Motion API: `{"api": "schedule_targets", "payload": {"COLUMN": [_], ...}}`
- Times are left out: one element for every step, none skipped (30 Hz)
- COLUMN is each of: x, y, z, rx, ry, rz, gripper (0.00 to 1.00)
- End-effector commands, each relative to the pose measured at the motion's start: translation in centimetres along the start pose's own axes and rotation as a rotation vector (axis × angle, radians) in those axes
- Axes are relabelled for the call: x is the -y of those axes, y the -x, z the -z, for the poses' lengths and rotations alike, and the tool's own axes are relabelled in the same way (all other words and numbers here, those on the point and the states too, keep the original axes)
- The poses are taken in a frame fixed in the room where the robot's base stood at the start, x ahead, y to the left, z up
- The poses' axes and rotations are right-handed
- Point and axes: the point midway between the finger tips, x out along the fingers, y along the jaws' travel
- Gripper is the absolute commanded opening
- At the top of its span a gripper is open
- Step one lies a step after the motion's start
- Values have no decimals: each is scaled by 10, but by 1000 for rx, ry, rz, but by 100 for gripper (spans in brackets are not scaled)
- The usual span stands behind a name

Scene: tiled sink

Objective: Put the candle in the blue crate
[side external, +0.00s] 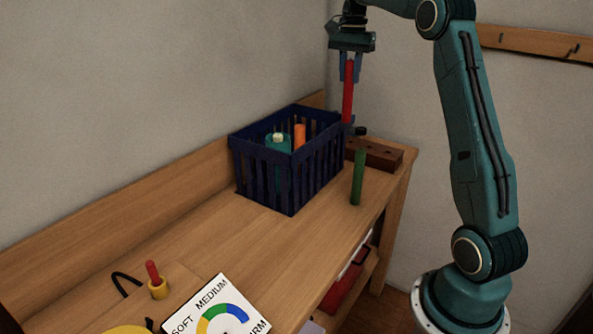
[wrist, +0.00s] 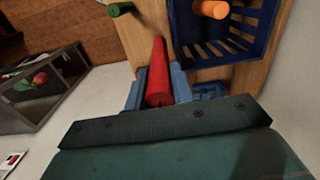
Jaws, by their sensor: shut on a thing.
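A long red candle (side external: 348,98) hangs upright in my gripper (side external: 350,68). The gripper's blue fingers are shut on its upper part. The blue crate (side external: 265,172) stands on the wooden bench against the wall. In the side view the candle's lower end shows at the crate's far right corner. In the wrist view the candle (wrist: 159,62) points away between the fingers, and the crate (wrist: 183,28) lies to its right, so the candle appears beside the crate's opening rather than over it.
The crate holds an orange cylinder (side external: 300,134) and a teal item (side external: 279,143) with a pale top. A green stick (side external: 358,178) stands on the bench right of the crate, before a brown block (side external: 378,155). A dial card (side external: 222,308) and a yellow holder (side external: 159,288) lie at the near end.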

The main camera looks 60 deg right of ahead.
Motion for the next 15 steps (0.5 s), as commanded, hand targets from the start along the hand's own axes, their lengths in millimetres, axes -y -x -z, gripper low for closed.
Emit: {"api": "schedule_targets", "payload": {"x": [14, 21, 30, 36, 42, 49, 55, 59, 64, 67, 70, 73, 74, 76, 77], "y": [0, 1, 1, 1, 2, 2, 2, 2, 3, 3, 3, 3, 3, 3, 3], "z": [-10, -16, -23, -28, -34, -40, -45, -49, -55, -58, -61, -64, -66, -68, -69], "rx": [0, 0, -1, 0, 0, 0, 0, -1, 0, 0, 0, 0, 0, 0, 0], "ry": [3, 2, -2, -6, -7, -11, -13, -16, -18, -20, -22, -24, -26, -26, -27], "rz": [0, 1, 1, 0, 0, 0, 0, 1, 0, 0, 0, 0, -1, -1, 0], "gripper": [0, 0, 0, 0, 0, 0, 0, 0, 0, 0, 0, 0, 0, 0, 0]}}
